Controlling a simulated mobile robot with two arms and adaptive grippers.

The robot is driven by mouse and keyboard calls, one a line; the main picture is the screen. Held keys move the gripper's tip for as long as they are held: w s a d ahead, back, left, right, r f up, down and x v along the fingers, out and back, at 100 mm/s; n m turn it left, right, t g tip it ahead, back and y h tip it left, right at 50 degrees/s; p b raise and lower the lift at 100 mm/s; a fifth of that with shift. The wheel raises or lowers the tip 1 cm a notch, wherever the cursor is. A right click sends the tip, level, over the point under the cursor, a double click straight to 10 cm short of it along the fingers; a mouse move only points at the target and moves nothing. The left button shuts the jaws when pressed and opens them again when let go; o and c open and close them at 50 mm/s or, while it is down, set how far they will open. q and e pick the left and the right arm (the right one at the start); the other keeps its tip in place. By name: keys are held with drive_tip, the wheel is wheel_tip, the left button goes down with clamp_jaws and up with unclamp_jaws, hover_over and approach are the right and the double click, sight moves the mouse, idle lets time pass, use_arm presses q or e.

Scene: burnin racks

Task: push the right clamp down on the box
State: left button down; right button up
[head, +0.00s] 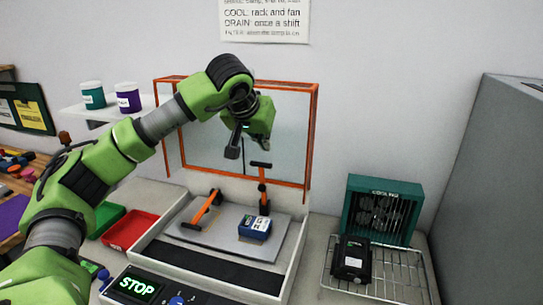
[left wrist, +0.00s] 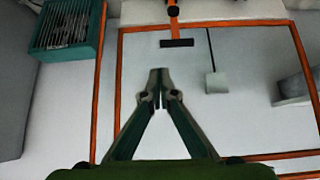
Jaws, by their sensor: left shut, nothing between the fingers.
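The blue box (head: 255,227) with a white label lies on the grey plate (head: 225,244) of the fixture. The right clamp (head: 263,187), orange with black parts, stands upright just behind the box, its crossbar at the top. The left clamp (head: 204,208) leans at a slant, left of the box. My left gripper (head: 233,153) is shut and empty, above and a little left of the right clamp's crossbar, apart from it. In the left wrist view its closed fingertips (left wrist: 159,76) are below an orange stem with a dark bar (left wrist: 177,43). My right gripper is not in view.
An orange-framed clear panel (head: 311,130) stands behind the clamps. At right are a teal fan unit (head: 385,185) and a wire rack (head: 390,283) with a black device (head: 352,259). A red bin (head: 130,228) is at left. A STOP display (head: 138,287) is in front.

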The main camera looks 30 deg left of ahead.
use_arm(q)
drive_tip(key=shift+s+a+r, duration=0.1)
drive_tip(key=shift+a+r, duration=0.05)
drive_tip(key=shift+a, duration=0.1)
drive_tip(key=p+x, duration=0.3)
drive_tip(key=x, duration=0.7)
idle(0.3)
